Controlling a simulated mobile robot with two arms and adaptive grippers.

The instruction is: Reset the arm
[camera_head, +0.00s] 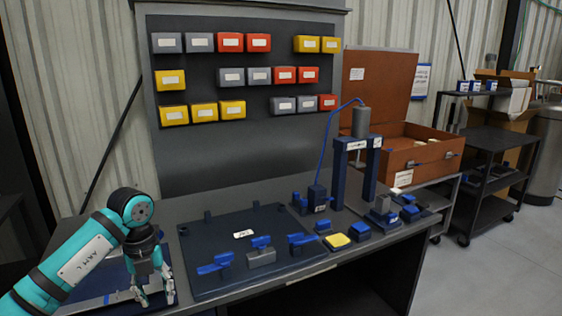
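My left arm (75,262), teal and grey with a white label, comes in from the lower left. My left gripper (154,296) hangs downward over the left end of the workbench, above a dark blue surface with a light strip. Its two fingers are apart and nothing shows between them. Whether the fingertips touch the surface is hard to tell. My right gripper is not in this view.
A dark mat (215,285) with blue-handled clamps (261,255) lies right of the gripper. A blue press frame (357,165), a yellow-topped block (337,241) and small blue blocks stand farther right. Coloured bins (231,77) hang behind; an open brown case (415,155) is at right.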

